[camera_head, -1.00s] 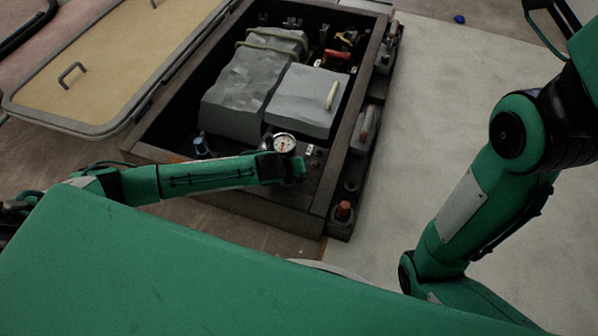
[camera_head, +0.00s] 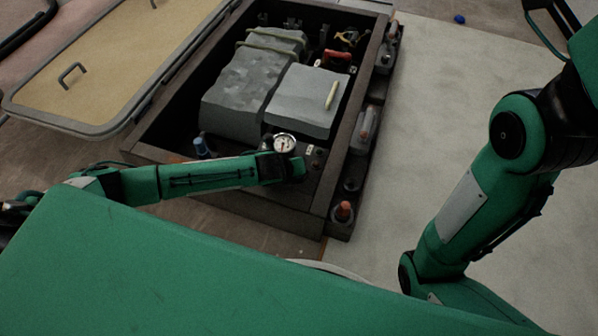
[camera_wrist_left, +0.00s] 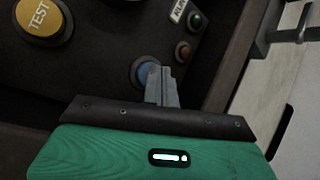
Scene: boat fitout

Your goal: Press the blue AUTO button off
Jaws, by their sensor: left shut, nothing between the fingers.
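The blue button (camera_wrist_left: 146,75) sits in a dark round collar on the dark panel in the left wrist view. My left gripper (camera_wrist_left: 162,70) is shut and empty, with its narrow fingertips over the right part of the button. Whether they touch it or hover just above cannot be told. In the camera_head view my left arm reaches over the near end of the dark box, and its fingers and the blue button are hidden there. My right arm shows at the right, but its gripper is out of view.
In the left wrist view, a yellow TEST button (camera_wrist_left: 41,17) is at upper left, with small green (camera_wrist_left: 195,20) and amber (camera_wrist_left: 183,50) lamps at right. Grey blocks (camera_head: 306,98) fill the box.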

